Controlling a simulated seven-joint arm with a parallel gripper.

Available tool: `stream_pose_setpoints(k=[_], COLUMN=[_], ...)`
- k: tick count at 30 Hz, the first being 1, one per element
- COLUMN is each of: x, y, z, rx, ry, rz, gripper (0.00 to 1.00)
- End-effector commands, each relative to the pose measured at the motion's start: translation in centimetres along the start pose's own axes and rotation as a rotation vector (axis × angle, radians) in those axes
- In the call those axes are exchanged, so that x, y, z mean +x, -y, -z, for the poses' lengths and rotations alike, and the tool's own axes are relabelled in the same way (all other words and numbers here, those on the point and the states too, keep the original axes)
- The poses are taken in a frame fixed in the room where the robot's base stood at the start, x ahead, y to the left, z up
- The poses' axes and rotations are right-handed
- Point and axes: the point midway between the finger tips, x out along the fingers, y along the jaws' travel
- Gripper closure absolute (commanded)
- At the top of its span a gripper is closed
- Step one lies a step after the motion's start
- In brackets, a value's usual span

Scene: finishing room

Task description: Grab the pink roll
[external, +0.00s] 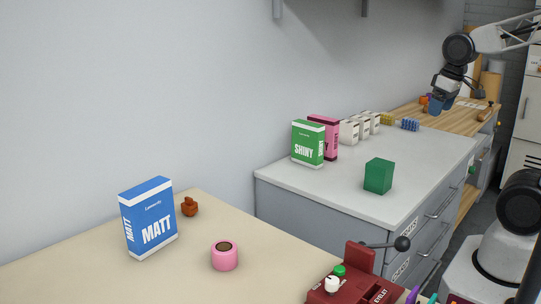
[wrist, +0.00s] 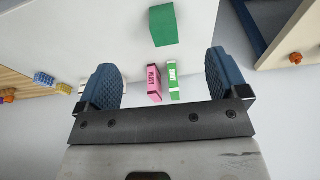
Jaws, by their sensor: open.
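The pink roll (external: 225,256) stands on the beige table at the lower middle of the external view, with a dark brown centre on top. It does not show in the wrist view. My gripper (external: 440,102) is far from it, high up at the upper right of the external view, over the far end of the counters. In the wrist view my gripper (wrist: 162,85) shows two blue fingers spread wide apart with nothing held between them.
A blue MATT box (external: 149,218) and a small brown object (external: 189,207) stand near the roll. A dark red machine (external: 350,285) with a lever is to its right. The grey counter holds a green SHINY box (external: 308,144), a pink box (external: 325,137) and a green block (external: 378,176).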

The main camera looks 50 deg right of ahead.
Motion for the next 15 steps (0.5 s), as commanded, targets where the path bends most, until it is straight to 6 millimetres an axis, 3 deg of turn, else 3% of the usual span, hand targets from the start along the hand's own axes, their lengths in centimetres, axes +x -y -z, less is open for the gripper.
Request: stream_pose_setpoints(k=[8,15], x=[0.9,2.2], y=[2.9,7.5], z=[2.6,6.2], rx=[0.058,0.15], ry=[0.061,0.154], rz=[0.086,0.199], gripper=[0.08,0.08])
